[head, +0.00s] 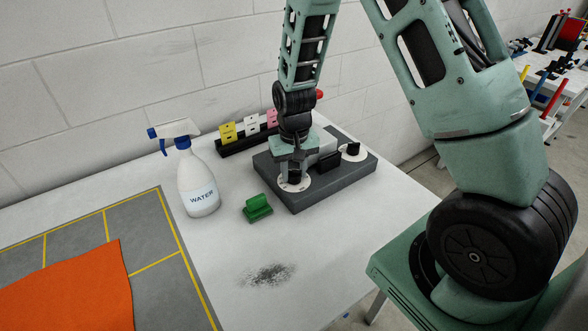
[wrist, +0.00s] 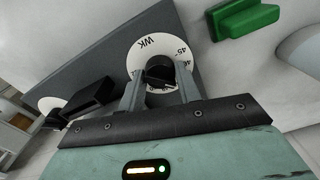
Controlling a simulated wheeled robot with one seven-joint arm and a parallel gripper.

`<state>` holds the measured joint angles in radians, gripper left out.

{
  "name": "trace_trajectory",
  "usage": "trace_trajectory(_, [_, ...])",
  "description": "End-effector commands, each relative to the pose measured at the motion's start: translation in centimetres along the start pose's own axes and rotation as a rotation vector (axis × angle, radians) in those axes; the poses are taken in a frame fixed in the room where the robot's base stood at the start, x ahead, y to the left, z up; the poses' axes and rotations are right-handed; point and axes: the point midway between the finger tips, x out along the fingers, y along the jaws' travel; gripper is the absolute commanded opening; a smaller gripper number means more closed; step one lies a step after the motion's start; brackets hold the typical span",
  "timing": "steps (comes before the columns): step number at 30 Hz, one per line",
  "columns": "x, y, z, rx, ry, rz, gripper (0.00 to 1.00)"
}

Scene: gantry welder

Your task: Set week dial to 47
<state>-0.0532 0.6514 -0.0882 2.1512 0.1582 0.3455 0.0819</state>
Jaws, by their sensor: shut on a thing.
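The week dial (wrist: 149,47) is a white disc marked WK, with 45 readable on its rim, on a dark grey box (head: 335,191). Its black knob (wrist: 160,72) sits between the fingers of my gripper (wrist: 161,88), which is shut on it. Other numbers on the disc are partly hidden by the fingers. In the head view my gripper (head: 293,172) points down over the week dial (head: 306,184) at the box's front left, and the knob is mostly hidden there. I cannot tell which number the knob points to.
A second dial (head: 354,152) and a black block (head: 330,162) are on the same box. A green block (head: 257,208) lies close in front. A WATER spray bottle (head: 198,185) stands left. Yellow, white and pink cards (head: 251,125) stand behind.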

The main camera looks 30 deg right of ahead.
Motion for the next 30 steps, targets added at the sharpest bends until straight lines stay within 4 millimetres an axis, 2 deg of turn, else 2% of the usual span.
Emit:
trace_trajectory(14, [-0.1, 0.0, -0.1, 0.019, 0.003, 0.0, 0.11])
trace_trajectory(15, [-0.1, 0.0, -0.1, 0.019, 0.003, 0.0, 0.42])
trace_trajectory(17, [-0.1, 0.0, -0.1, 0.018, 0.003, 0.0, 0.55])
trace_trajectory(26, [-0.1, 0.0, -0.1, 0.018, 0.002, 0.0, 0.55])
trace_trajectory(30, [-1.2, 0.0, -0.1, 0.017, 0.004, -0.001, 0.55])
